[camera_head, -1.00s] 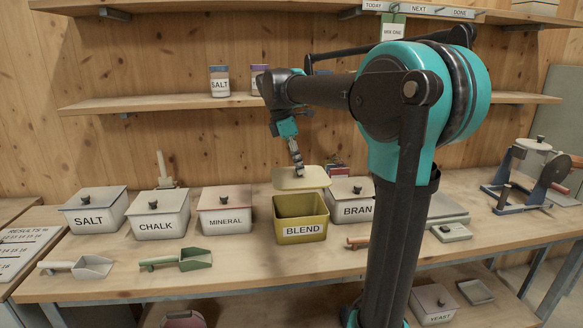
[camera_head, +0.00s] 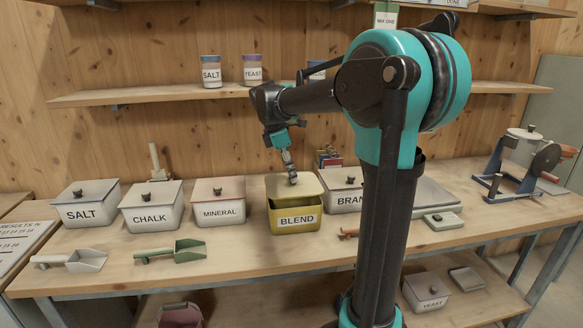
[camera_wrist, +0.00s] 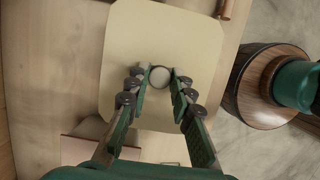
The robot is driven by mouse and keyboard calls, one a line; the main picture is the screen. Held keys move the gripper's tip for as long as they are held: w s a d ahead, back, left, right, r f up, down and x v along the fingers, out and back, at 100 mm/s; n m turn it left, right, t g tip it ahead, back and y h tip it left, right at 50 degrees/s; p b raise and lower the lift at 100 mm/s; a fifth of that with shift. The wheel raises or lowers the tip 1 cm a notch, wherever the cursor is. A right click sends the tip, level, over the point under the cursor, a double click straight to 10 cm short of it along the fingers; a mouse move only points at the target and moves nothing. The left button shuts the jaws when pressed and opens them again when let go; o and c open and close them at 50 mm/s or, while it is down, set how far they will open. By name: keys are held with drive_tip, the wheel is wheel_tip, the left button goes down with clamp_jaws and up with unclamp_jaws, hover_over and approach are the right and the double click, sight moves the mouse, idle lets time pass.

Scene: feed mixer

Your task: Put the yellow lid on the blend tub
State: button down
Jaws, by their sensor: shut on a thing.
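The pale yellow lid (camera_head: 280,185) is at the top of the yellow BLEND tub (camera_head: 296,222), covering most of its opening. A dark strip of the tub's inside shows below the lid's front edge; I cannot tell whether the lid touches the rim. My gripper (camera_head: 292,181) points down at the lid's middle. In the wrist view, my gripper (camera_wrist: 160,77) is shut on the lid's round knob (camera_wrist: 160,76), with a finger on each side. The lid (camera_wrist: 160,35) hides the tub's opening there.
The MINERAL bin (camera_head: 219,206) stands close left of the tub, and the BRAN bin (camera_head: 345,198) close right, partly behind my arm. A green scoop (camera_head: 188,250) lies at the front left. A scale (camera_head: 437,197) is to the right. A shelf (camera_head: 160,97) runs above.

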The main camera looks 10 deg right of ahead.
drive_tip(key=shift+f, duration=1.55)
drive_tip(key=c, duration=0.8)
unclamp_jaws()
drive_tip(key=shift+c, duration=0.2)
drive_tip(key=shift+r, duration=0.1)
drive_tip(key=shift+r, duration=4.45)
